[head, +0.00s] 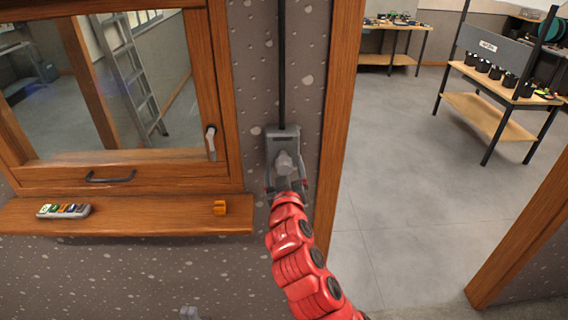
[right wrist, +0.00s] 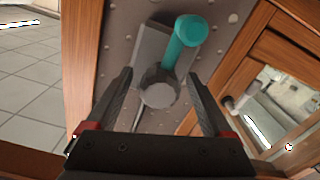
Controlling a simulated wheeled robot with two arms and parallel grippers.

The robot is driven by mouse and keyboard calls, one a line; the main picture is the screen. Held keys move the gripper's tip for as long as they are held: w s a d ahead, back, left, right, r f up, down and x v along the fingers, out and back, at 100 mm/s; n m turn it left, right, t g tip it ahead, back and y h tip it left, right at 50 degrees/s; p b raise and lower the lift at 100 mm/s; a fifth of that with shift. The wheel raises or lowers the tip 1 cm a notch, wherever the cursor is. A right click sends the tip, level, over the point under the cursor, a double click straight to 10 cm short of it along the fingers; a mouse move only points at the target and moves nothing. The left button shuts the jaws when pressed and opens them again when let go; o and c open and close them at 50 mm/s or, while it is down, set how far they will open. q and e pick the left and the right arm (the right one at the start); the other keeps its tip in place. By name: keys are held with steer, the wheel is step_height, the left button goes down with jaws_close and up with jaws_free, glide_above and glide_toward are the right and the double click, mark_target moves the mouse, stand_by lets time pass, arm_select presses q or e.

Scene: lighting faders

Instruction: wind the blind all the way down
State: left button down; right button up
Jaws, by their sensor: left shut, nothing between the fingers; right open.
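The crank's grey gearbox (head: 283,135) is fixed to the wall right of the window, below a black vertical rod (head: 281,60). In the right wrist view, a round grey hub (right wrist: 159,93) sits between my fingers, and a teal crank handle (right wrist: 188,32) stands up and to the right, beyond the fingertips. My right gripper (right wrist: 158,78) is open, with one finger on each side of the hub; I cannot tell contact. In the head view my right gripper (head: 286,172) covers the crank. No blind fabric shows over the visible glass.
The wooden window (head: 213,75) has a grey handle (head: 210,143). A wooden post (head: 342,100) stands close right of the crank. Workbenches (head: 490,95) stand far behind.

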jaws_close()
stand_by(0.5)
